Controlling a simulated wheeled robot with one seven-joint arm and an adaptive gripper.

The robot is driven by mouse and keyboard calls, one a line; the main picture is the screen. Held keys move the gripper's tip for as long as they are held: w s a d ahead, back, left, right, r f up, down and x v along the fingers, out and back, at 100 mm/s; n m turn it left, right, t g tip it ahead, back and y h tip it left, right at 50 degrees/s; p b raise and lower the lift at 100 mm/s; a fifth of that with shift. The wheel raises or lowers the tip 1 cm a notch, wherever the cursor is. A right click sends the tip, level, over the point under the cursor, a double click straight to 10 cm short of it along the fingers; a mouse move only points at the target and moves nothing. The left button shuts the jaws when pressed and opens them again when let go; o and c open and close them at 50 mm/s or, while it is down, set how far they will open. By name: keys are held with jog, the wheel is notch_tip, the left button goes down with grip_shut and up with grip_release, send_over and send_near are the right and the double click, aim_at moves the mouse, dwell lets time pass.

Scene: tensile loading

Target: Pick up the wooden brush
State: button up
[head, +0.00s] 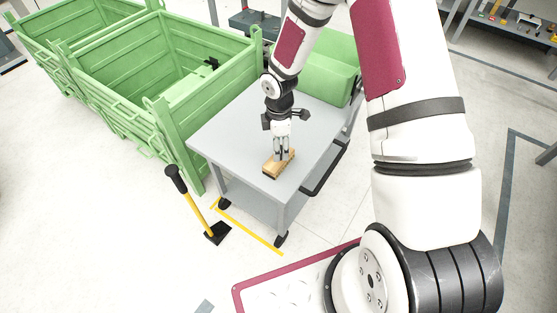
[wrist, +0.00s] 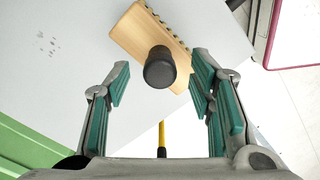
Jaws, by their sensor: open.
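The wooden brush (head: 271,170) lies on the grey top of a wheeled cart (head: 240,132), near its front edge. In the wrist view the brush's light wooden block (wrist: 137,35) lies slantwise, with dark bristle tufts along one edge. A dark, round-ended piece (wrist: 160,68) overlaps the block; I cannot tell if it belongs to the brush. My gripper (head: 282,154) points down just over the brush. In the wrist view my gripper (wrist: 160,82) is open, its green-padded fingers apart with nothing clamped. The brush shows beyond and between the fingertips; contact cannot be told.
Green metal bins (head: 165,65) stand left of the cart, and a green box (head: 325,65) is behind it. A yellow-shafted tool with a black grip (head: 176,180) stands on the floor at front left. A black handle (head: 325,170) runs along the cart's right side. The cart top is otherwise clear.

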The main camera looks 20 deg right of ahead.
notch_tip(320, 180, down, 2)
jog(key=shift+f, duration=0.15)
grip_shut()
dwell(0.3)
jog(key=shift+r, duration=0.55)
jog(key=r, duration=0.2)
jog(key=shift+s+d+r+p, duration=0.1)
jog(key=shift+s+r+p, duration=0.2)
jog(key=shift+r, duration=0.1)
jog(key=s+d, duration=0.2)
jog(key=s, duration=0.5)
jog(key=s+d+r, duration=0.1)
jog(key=s+d, duration=0.1)
jog(key=s, duration=0.5)
jog(key=shift+s+d, duration=0.3)
jog(key=shift+d, duration=0.1)
jog(key=shift+r, duration=0.1)
